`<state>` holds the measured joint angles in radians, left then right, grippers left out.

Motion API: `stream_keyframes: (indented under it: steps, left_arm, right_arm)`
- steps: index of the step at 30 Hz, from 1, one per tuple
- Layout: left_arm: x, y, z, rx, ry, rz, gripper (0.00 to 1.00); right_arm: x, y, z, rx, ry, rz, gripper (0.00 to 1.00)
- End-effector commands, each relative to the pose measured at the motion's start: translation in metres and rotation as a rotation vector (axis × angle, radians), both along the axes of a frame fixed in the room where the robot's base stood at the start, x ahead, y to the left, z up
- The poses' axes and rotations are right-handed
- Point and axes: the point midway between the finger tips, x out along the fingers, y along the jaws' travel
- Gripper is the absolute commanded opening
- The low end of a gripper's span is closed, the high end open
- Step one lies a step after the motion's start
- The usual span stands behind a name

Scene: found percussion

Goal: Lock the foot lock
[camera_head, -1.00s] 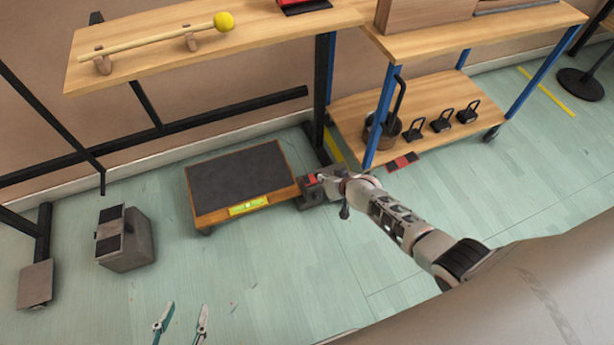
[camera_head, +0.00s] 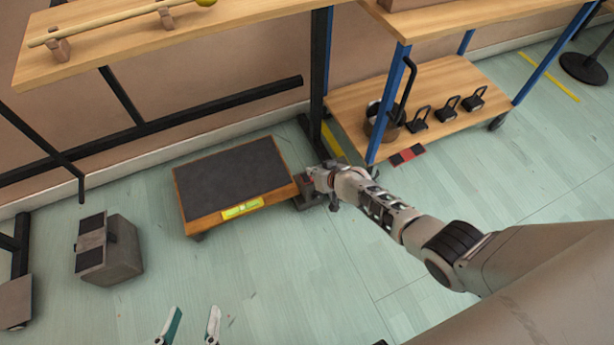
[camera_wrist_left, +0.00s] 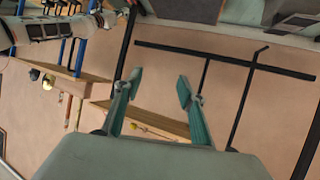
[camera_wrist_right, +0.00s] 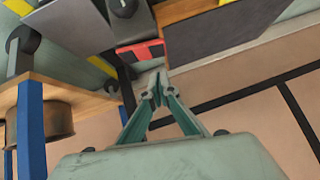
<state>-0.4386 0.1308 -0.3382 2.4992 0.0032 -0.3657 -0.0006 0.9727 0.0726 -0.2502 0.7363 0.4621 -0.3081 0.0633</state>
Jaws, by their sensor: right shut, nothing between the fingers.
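The foot lock (camera_head: 306,201) is a small dark grey fitting on the floor at the right end of the low wheeled platform (camera_head: 190,228). In the head view my right gripper (camera_head: 314,181) is over it and hides most of it. In the right wrist view a red pedal with a dark edge (camera_wrist_right: 140,48) lies just beyond the closed tips of my right gripper (camera_wrist_right: 156,88); I cannot tell whether they touch it. My left gripper (camera_head: 191,322) is open and empty, low in the head view; its parted fingers also show in the left wrist view (camera_wrist_left: 155,87).
A grey box with black pads (camera_head: 122,256) stands at the left. A wooden shelf cart with blue posts (camera_head: 388,105) and a black-legged table (camera_head: 318,75) stand behind. A red and black pad (camera_head: 407,155) lies beside the cart.

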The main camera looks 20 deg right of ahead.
Motion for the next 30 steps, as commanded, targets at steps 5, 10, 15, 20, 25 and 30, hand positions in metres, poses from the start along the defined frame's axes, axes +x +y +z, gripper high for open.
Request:
stream_keyframes:
  steps: [5, 10, 15, 20, 25, 30]
  left_arm:
    - [-0.009, -0.019, -0.012, -0.133, 0.044, 0.033, 0.40]
    - [-0.012, -0.031, -0.012, -0.225, 0.061, 0.058, 0.40]
    - [-0.012, -0.034, -0.009, -0.252, 0.061, 0.066, 0.40]
    - [-0.012, -0.034, -0.009, -0.253, 0.060, 0.065, 0.40]
    - [-0.012, -0.034, -0.009, -0.252, 0.060, 0.065, 0.40]
    - [-0.012, -0.034, -0.009, -0.251, 0.060, 0.064, 0.40]
  right_arm:
    - [-0.005, 0.004, -0.037, -0.001, 0.016, 0.000, 0.00]
    - [0.000, 0.007, -0.045, 0.000, 0.007, 0.000, 0.00]
    - [0.003, 0.008, -0.043, -0.001, 0.001, 0.001, 0.00]
    - [0.004, 0.008, -0.042, -0.001, -0.001, 0.001, 0.00]
    - [0.004, 0.006, -0.042, -0.003, -0.001, 0.000, 0.00]
    - [0.004, -0.003, -0.044, -0.025, -0.002, -0.002, 0.00]
